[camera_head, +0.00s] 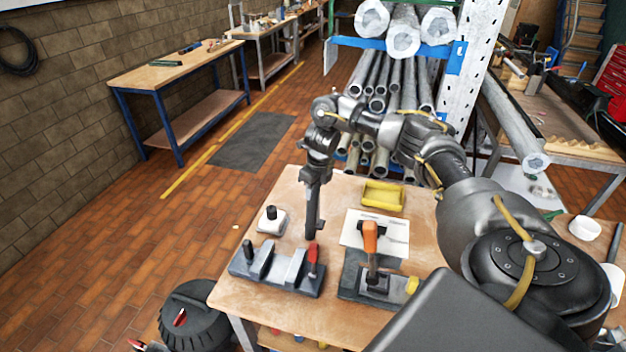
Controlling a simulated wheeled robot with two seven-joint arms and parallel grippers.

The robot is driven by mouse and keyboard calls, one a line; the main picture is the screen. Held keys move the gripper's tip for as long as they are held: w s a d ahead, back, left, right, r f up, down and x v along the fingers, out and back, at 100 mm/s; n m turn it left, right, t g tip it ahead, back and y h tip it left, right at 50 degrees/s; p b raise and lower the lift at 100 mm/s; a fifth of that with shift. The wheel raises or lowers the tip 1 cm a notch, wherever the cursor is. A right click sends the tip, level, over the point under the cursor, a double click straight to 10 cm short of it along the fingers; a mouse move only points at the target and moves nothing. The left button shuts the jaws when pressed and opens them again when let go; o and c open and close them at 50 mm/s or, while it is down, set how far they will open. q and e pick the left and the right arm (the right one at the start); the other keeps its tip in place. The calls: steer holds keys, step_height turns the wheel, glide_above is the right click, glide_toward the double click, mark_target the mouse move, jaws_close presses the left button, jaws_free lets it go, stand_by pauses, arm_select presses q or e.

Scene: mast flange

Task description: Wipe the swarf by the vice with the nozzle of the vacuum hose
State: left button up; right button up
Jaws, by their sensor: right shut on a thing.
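My right gripper (313,222) points straight down over the bench, just behind the right end of the vice. It is shut on a dark, narrow piece that I take for the nozzle; the piece blends with the fingers, so its outline is unclear. The vice (278,270) is grey, with pale jaws, a black knob at its left and a red handle (313,258) at its right, close below the gripper. I cannot make out the swarf or a hose. My left gripper is not in view.
A black drum (200,320) stands on the floor at the left. Pipe racks rise behind.

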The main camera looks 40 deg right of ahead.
steer(key=shift+s+d+r+p, duration=0.1)
steer(key=shift+r+p, duration=0.35)
steer(key=shift+r, duration=0.2)
steer(key=shift+s+d+r+p, duration=0.1)
steer(key=shift+r+p, duration=0.3)
steer(key=shift+r, duration=0.2)
steer(key=shift+w, duration=0.1)
